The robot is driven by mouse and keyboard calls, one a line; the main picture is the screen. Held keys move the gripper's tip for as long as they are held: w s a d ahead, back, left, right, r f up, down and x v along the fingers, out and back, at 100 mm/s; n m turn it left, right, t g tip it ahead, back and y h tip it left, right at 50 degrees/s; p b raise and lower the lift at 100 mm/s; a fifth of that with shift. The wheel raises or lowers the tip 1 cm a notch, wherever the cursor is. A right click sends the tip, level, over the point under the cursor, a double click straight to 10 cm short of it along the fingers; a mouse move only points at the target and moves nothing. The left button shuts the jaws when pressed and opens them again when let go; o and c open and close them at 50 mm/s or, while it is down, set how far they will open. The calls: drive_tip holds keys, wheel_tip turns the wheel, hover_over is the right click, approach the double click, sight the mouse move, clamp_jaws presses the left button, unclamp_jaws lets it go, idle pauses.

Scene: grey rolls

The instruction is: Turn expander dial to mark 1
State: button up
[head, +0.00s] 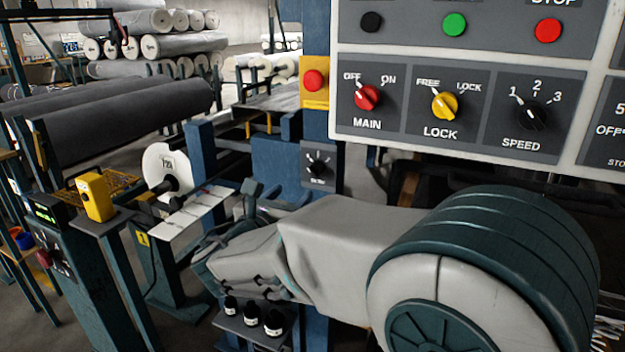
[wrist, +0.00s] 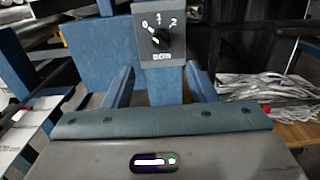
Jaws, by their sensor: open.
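A small black dial (wrist: 161,38) sits on a grey plate marked 0, 1 and 2 in the wrist view. Its white pointer aims up and left, towards 0. The lettering below is too small to read surely. The same dial also shows in the head view (head: 318,165), on a blue machine post. My gripper (wrist: 160,70) is open and empty, with its two fingers spread below the dial plate in the wrist view. In the head view my gripper (head: 274,193) is left of and below the dial. The fingers look apart from the dial.
A control panel (head: 465,152) with MAIN, LOCK and SPEED knobs hangs above my arm. A red button (head: 314,81) on a yellow box is above the dial. A yellow box (head: 95,195) and grey rolls (head: 120,125) stand left. Small black bottles (head: 273,322) stand below my arm.

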sight(312, 174)
drive_tip(key=x, duration=1.1)
drive_tip(key=shift+w+f+b, duration=0.1)
drive_tip(key=shift+b, duration=0.3)
drive_tip(key=c, duration=1)
